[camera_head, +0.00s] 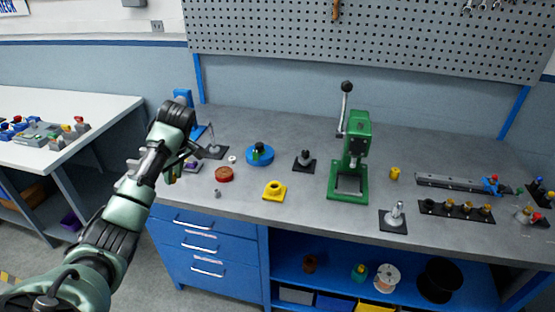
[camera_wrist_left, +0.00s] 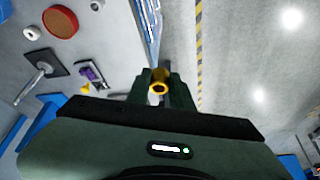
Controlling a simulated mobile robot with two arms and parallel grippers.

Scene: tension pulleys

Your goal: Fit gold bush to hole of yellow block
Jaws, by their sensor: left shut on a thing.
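The yellow block (camera_head: 275,195) sits on the grey workbench near its front edge, with a dark round hole in its raised top. My left gripper (camera_head: 173,174) is off the left end of the bench, to the left of the block and well apart from it. In the left wrist view, my left gripper (camera_wrist_left: 160,91) is shut on the gold bush (camera_wrist_left: 160,79), a hollow ring seen end-on between the fingertips. In the head view the bush is too small and hidden to make out clearly. My right gripper is not in view.
A red disc (camera_head: 224,174) and small grey cylinder (camera_head: 217,194) lie between gripper and block. A blue disc (camera_head: 260,156), black stand (camera_head: 304,161) and green press (camera_head: 351,165) stand behind and right. A rack (camera_head: 456,209) holds several gold-topped pieces. A purple part (camera_wrist_left: 92,74) is near the gripper.

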